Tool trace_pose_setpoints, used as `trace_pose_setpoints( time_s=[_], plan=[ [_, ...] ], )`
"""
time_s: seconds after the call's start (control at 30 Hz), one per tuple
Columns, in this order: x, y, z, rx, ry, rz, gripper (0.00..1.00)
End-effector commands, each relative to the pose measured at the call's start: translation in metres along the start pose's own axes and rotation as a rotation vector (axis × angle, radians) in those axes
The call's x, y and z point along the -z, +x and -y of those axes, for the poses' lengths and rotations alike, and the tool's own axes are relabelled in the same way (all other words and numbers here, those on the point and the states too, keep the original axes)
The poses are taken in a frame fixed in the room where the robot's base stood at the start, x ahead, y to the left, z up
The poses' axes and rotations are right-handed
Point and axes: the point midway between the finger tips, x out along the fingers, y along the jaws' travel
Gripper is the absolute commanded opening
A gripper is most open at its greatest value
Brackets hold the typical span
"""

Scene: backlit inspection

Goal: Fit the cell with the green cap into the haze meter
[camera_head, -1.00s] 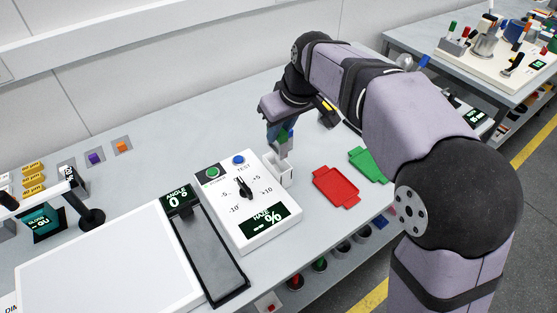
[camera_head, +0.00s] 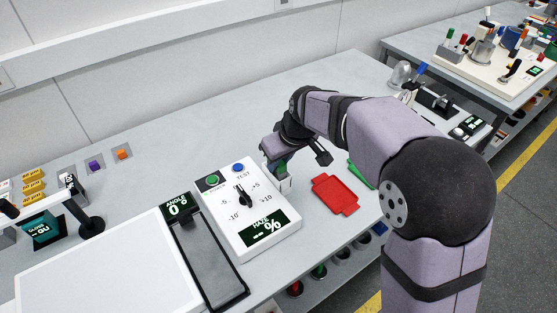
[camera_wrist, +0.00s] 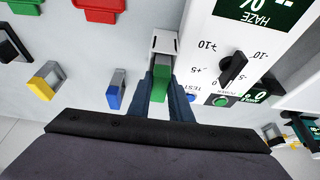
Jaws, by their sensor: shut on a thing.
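The haze meter (camera_head: 222,205) is a white box with a dial, two buttons and a dark display; it also shows upside down in the wrist view (camera_wrist: 205,60). A small white cell holder (camera_wrist: 164,36) stands on its side. My gripper (camera_wrist: 162,78) is shut on the cell with the green cap (camera_wrist: 160,84), its blue-grey fingers on either side. The cell's grey lower part meets the holder, seemingly partly inside it; the depth cannot be told. In the head view my gripper (camera_head: 281,165) is low over the holder and hides most of the cell.
A red tray (camera_head: 335,194) and a partly hidden green tray (camera_head: 361,172) lie right of the meter. In the wrist view, blue (camera_wrist: 115,93) and yellow (camera_wrist: 42,84) pieces stand nearby. A white light panel (camera_head: 105,265) lies left of the meter.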

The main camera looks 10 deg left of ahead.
Motion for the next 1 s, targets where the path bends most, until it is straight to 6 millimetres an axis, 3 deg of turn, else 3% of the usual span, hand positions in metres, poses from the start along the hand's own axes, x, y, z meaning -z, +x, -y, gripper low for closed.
trace_pose_setpoints(
  time_s=[0.73, 0.77, 0.8, 0.83, 1.0],
  plan=[
    [-0.009, 0.015, 0.001, 0.003, 0.0, 0.01, 0.0],
    [-0.009, 0.015, 0.001, 0.003, 0.0, 0.012, 0.23],
    [-0.009, 0.015, 0.001, 0.003, 0.0, 0.013, 0.33],
    [-0.009, 0.015, 0.001, 0.004, -0.001, 0.013, 0.37],
    [-0.01, 0.016, 0.002, 0.006, 0.0, 0.015, 0.37]
  ],
)
